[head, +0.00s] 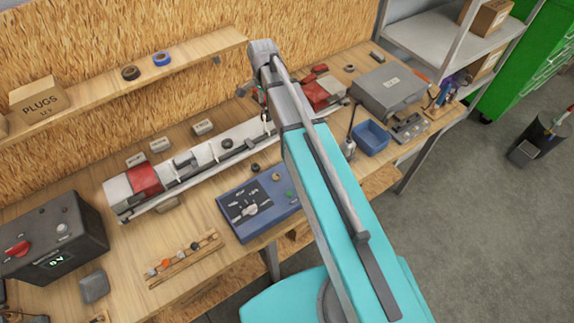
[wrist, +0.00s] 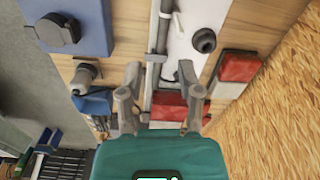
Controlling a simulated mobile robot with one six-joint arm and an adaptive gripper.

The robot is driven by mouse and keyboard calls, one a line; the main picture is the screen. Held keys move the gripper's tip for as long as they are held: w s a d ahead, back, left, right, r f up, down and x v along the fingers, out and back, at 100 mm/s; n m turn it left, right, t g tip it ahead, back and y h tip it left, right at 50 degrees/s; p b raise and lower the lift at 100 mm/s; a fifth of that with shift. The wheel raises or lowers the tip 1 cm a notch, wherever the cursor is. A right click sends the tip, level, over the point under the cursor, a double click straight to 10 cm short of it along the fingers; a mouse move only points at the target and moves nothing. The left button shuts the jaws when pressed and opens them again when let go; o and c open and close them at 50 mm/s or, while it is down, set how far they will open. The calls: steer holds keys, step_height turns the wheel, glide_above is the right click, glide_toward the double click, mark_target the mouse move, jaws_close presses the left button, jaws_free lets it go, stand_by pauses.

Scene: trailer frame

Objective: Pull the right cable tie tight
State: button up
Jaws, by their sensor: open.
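The trailer frame's white beam (head: 202,157) lies along the bench with red ends, and a dark cable runs along it. In the wrist view the beam (wrist: 200,15) and the grey cable (wrist: 153,42) run upward ahead of my gripper. A thin pale strap (wrist: 176,20), seemingly a cable tie, shows near the cable at the top; its tightness is unclear. My gripper (wrist: 160,72) is open, its two fingers apart with cable and beam showing between them. No tie is visibly held. In the head view my arm hides part of the right half of the beam.
A blue panel box (head: 258,205) stands in front of the beam, and a blue bin (head: 372,138) is right of my arm. A grey case (head: 388,90) sits at the back right.

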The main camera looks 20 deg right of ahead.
steer(key=s+f+n+b, duration=0.3)
steer(key=s+f, duration=0.1)
steer(key=s, duration=0.1)
steer(key=s+d+f+n+b, duration=0.1)
steer(key=s+f+n+b, duration=0.3)
steer(key=s, duration=0.2)
steer(key=s+d+f+n+b, duration=0.1)
steer(key=s+f+n+b, duration=0.3)
steer(key=s, duration=0.1)
steer(key=shift+s, duration=0.15)
steer(key=shift+s+d+f+n+b, duration=0.1)
steer(key=shift+s+f+n+b, duration=0.35)
steer(key=shift+s+n+b, duration=0.25)
steer(key=shift+s, duration=0.1)
steer(key=shift+c, duration=0.3)
stand_by(1.7)
